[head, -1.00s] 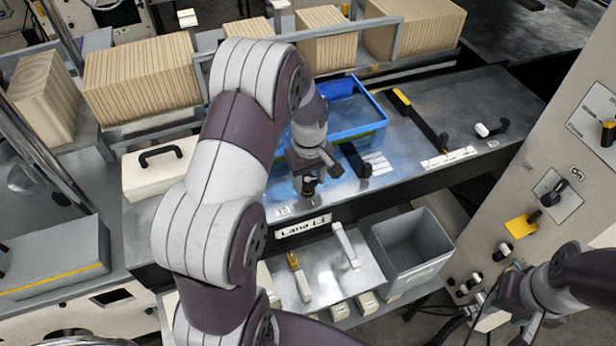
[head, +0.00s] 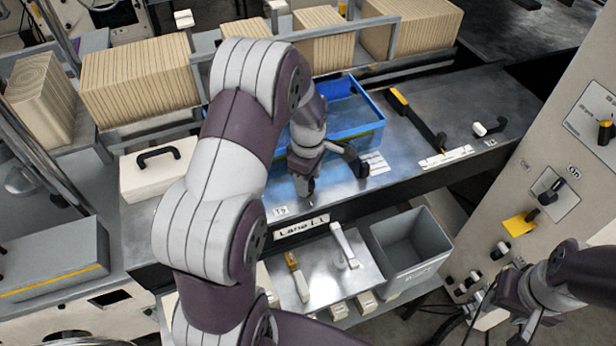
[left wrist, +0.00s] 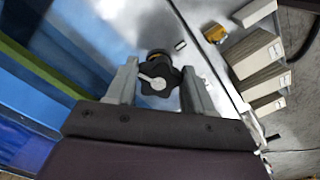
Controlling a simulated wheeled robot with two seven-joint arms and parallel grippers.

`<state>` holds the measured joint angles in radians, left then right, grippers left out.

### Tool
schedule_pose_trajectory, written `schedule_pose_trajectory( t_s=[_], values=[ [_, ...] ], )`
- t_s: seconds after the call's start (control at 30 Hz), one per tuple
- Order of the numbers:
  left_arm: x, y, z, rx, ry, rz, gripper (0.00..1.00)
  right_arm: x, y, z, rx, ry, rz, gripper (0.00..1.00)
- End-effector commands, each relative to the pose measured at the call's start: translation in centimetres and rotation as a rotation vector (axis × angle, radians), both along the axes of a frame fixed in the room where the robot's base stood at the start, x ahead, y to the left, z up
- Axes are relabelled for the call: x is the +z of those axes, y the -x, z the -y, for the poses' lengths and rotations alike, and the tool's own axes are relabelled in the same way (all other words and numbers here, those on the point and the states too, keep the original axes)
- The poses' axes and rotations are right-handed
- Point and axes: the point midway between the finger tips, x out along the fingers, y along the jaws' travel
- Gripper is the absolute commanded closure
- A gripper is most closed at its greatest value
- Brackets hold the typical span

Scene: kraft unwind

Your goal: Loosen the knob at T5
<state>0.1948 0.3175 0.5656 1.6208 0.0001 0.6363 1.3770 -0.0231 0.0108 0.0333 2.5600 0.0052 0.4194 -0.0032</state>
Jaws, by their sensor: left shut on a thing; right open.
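The T5 knob (left wrist: 157,75) is a black lobed knob with a pale mark on its top, seen in the left wrist view. My left gripper (left wrist: 160,82) is shut on it, with one grey finger on each side. In the head view my left gripper (head: 308,188) points down at the front edge of the metal table, just behind the small T5 label (head: 281,210). There the gripper hides most of the knob. My right gripper (head: 487,312) is open at the lower right, away from the knob and partly hard to make out.
A blue tray (head: 377,128) lies behind my left gripper. A black-and-yellow handle (head: 418,120) and a black-and-white lever (head: 490,128) are to the right. A grey bin (head: 408,250) and a shelf stand below. A control panel (head: 560,150) rises at the right.

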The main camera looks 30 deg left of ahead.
Motion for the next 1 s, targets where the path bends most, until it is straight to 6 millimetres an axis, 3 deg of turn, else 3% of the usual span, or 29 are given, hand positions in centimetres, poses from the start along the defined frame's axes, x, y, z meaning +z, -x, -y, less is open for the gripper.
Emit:
schedule_pose_trajectory(
  t_s=[0.47, 0.5, 0.53, 0.87, 1.0],
  values=[
    [-0.4, 0.4, 0.1, 0.011, 0.003, -0.013, 0.78, -0.1, 0.0, 0.0, 0.000, 0.000, 0.000, 0.57],
    [-0.4, 0.4, 0.1, 0.011, 0.003, -0.013, 0.35, -0.1, 0.0, 0.0, 0.000, 0.000, 0.000, 0.57],
    [-0.4, 0.4, 0.1, 0.011, 0.003, -0.013, 0.25, -0.1, 0.0, 0.0, 0.000, 0.000, 0.000, 0.57],
    [0.1, 0.1, 0.0, 0.010, 0.001, -0.004, 0.22, -0.2, 0.0, 0.0, 0.000, 0.000, 0.000, 0.57],
    [2.3, 0.0, 0.0, 0.010, 0.000, 0.002, 0.22, -1.2, 0.0, 0.0, 0.000, 0.000, 0.000, 0.57]
  ],
)
